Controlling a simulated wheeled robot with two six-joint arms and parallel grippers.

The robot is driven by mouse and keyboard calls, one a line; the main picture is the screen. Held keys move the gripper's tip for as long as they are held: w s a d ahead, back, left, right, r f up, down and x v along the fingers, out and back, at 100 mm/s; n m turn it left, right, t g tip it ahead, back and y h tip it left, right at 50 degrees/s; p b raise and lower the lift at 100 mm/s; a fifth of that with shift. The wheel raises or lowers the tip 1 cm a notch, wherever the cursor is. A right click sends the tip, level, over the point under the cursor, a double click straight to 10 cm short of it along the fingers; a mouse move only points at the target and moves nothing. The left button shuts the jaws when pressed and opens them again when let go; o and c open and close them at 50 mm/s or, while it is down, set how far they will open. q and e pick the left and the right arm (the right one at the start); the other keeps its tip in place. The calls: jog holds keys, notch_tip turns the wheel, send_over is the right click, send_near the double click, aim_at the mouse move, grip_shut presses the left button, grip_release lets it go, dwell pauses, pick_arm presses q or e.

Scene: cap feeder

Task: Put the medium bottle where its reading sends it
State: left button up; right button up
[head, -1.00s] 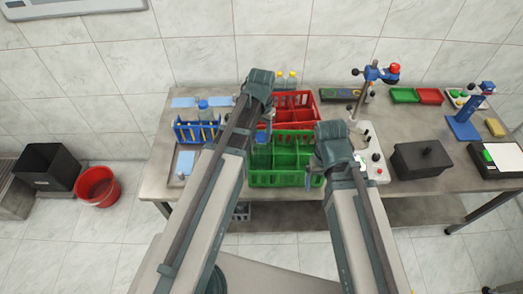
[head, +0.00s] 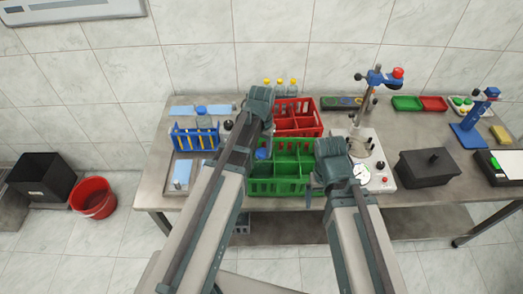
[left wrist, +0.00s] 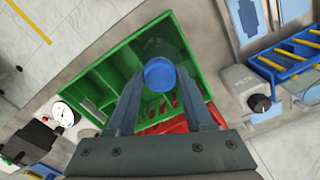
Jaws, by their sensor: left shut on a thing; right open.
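A clear bottle with a blue cap (head: 262,154) is at the left end of the green crate (head: 287,187). In the left wrist view its blue cap (left wrist: 160,75) sits between the two fingers of my left gripper (left wrist: 165,90), which is shut on the bottle. The bottle body is down inside a crate compartment; whether its base touches the floor is hidden. My left gripper (head: 265,133) is above the crate in the head view. My right gripper (head: 319,180) is open and empty at the crate's right side.
A red crate (head: 300,128) stands behind the green one, with yellow-capped bottles (head: 280,86) behind it. A blue rack (head: 195,140) is at left. A white device with a dial (head: 375,165) and a dark box (head: 428,168) stand at right.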

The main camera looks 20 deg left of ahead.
pick_arm(q)
jog(key=shift+f, duration=0.1)
jog(key=o, duration=0.8)
jog(key=shift+f, duration=0.1)
jog(key=o, duration=0.5)
notch_tip(320, 180, up, 12)
jog(key=p, duration=1.2)
jog(key=shift+r, duration=0.25)
jog(key=shift+f, duration=0.15)
notch_tip(320, 180, down, 12)
jog(key=b, duration=1.2)
